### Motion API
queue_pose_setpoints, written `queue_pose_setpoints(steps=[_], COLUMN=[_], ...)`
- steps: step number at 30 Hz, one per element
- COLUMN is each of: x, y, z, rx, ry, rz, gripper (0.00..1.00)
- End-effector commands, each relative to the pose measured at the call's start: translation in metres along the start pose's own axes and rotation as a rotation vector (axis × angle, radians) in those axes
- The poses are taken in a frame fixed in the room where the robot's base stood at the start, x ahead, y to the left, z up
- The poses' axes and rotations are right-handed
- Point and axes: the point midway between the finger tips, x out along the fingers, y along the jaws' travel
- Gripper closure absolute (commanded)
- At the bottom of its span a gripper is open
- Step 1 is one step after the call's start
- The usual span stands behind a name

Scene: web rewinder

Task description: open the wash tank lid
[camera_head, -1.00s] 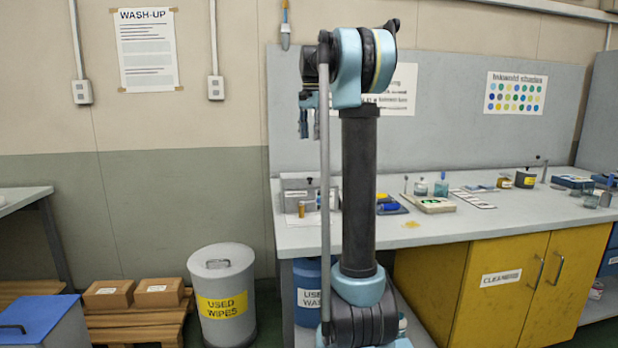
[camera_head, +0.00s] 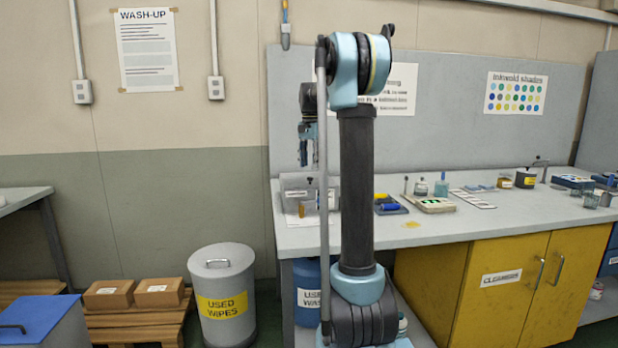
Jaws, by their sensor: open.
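A light grey box-shaped tank (camera_head: 295,200) stands at the left end of the bench and looks like the wash tank. Its flat lid (camera_head: 293,181) appears shut, with a small dark knob near its right side. My arm's thin vertical link and thick column hide the tank's right part. My gripper (camera_head: 307,160) hangs fingers down just above the lid, open and empty. A small gap seems to remain between fingertips and knob, but the depth is hard to tell.
Blue and yellow items (camera_head: 390,204), bottles (camera_head: 441,187) and a tray (camera_head: 436,204) stand right of my arm on the bench (camera_head: 470,225). A used-wipes bin (camera_head: 222,270) and a blue-lidded box (camera_head: 40,318) are on the left.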

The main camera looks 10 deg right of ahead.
Motion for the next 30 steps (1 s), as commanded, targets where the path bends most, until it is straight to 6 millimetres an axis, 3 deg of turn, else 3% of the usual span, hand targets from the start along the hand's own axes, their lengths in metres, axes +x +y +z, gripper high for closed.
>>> queue_pose_setpoints(steps=[9, 23, 28, 30], x=[0.044, 0.054, 0.054, 0.054], y=[0.0, 0.0, 0.0, 0.0], z=[0.0, 0.0, 0.0, 0.0], rx=[0.0, 0.0, 0.0, 0.0], ry=[0.0, 0.0, 0.0, 0.0], rz=[0.0, 0.0, 0.0, 0.0], gripper=[0.59, 0.59, 0.97, 1.0])
